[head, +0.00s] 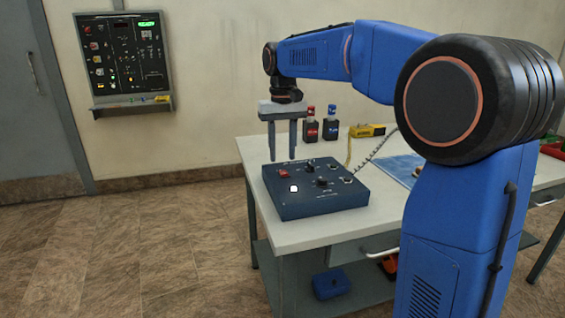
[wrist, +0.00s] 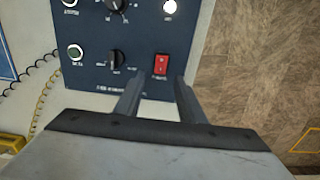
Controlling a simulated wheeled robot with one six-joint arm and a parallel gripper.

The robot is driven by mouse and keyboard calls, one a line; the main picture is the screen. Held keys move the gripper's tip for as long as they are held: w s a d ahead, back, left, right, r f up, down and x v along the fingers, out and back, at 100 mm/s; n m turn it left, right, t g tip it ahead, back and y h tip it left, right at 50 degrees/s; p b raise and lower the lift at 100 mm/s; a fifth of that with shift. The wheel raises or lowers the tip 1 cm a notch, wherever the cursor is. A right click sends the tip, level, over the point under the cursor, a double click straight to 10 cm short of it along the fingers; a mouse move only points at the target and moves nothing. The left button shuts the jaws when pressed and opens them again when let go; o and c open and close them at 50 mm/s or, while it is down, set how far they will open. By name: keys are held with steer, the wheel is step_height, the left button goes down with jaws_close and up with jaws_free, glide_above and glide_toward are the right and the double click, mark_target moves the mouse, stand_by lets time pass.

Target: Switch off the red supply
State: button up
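A dark blue control box (head: 320,190) lies on the white table. Its red rocker switch (head: 283,174) is near the back left corner, and the switch also shows in the wrist view (wrist: 161,65). A round white lamp (head: 293,188) on the box looks lit, and it shows at the top of the wrist view (wrist: 170,7). Black knobs (wrist: 115,58) sit beside the switch. My gripper (head: 283,157) is above the box's back left part, pointing down. Its two fingers are apart with nothing between them. In the wrist view the switch lies just beyond the fingertips, nearer the right one.
Red-capped (head: 311,124) and blue-capped (head: 331,123) dark bottles stand behind the box, with a yellow device (head: 367,130) to their right. A coiled cable (head: 372,152) runs behind the box. A wall panel (head: 124,56) with lit indicators hangs at left. The floor left of the table is clear.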

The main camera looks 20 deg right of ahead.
mark_target(283, 170)
steer(key=shift+f, duration=1.9)
